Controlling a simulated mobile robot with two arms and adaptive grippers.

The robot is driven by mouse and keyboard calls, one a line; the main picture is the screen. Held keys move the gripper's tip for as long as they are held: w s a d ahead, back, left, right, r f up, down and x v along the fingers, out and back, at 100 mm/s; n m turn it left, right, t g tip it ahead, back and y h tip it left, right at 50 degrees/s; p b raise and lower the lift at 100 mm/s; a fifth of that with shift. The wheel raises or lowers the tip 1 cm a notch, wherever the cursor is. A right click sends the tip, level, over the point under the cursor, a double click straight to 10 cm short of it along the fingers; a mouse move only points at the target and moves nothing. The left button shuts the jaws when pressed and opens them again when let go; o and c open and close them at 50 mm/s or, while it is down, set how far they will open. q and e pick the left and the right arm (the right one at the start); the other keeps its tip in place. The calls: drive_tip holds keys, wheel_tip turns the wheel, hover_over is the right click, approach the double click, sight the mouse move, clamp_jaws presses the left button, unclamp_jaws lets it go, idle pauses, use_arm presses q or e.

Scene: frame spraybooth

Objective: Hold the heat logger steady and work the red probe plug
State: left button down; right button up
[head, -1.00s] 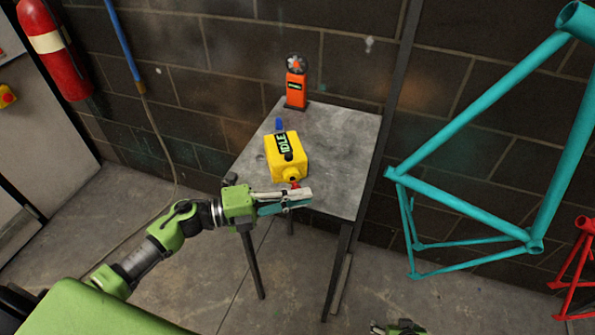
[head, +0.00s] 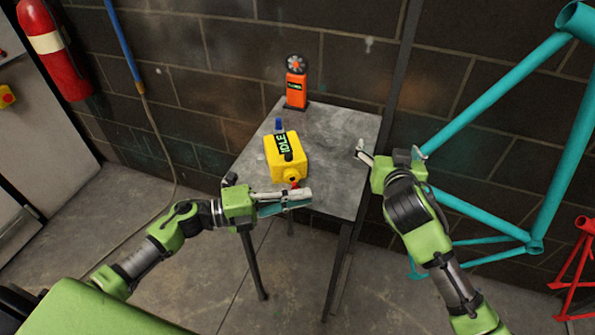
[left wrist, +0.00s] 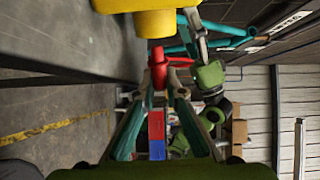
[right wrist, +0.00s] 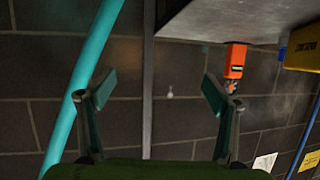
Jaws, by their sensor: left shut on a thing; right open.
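The heat logger (head: 272,153) is a yellow box with a display reading IDLE, a black knob on top and a blue plug (head: 279,124) at its far side. It stands upright on the grey table. The red probe plug (left wrist: 158,66) is at the logger's near face; whether it is fully seated I cannot tell. My right gripper (head: 390,152) is open and empty, right of the logger at the table's right edge. It also shows open in the right wrist view (right wrist: 156,90).
An orange device (head: 296,88) with a round top stands at the back of the grey table (head: 345,130). A teal bike frame (head: 480,205) hangs close to my right arm. A fire extinguisher (head: 48,48) is at the far left. The table right of the logger is clear.

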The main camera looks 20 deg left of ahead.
drive_tip(key=s+a+r+n+y, duration=0.2)
drive_tip(key=s+a, duration=0.4)
drive_tip(key=a, duration=0.3)
drive_tip(key=n+g+y, duration=0.2)
drive_tip(key=n+y, duration=0.1)
approach(286, 151)
drive_tip(key=shift+s+d+r, duration=0.1)
drive_tip(key=shift+s+d, duration=0.4)
drive_tip(key=shift+s, duration=0.05)
drive_tip(key=shift+a+g, duration=0.2)
drive_tip(key=shift+g, duration=0.1)
drive_tip(key=x, duration=1.1)
drive_tip(key=shift+w, duration=0.35)
drive_tip(key=shift+f, duration=0.2)
drive_tip(key=c, duration=1.5)
drive_tip(key=shift+o, duration=0.2)
use_arm(q)
drive_tip(key=shift+w+a, duration=0.8)
drive_tip(key=shift+w, duration=0.35)
use_arm(e)
drive_tip(key=shift+s, duration=0.1)
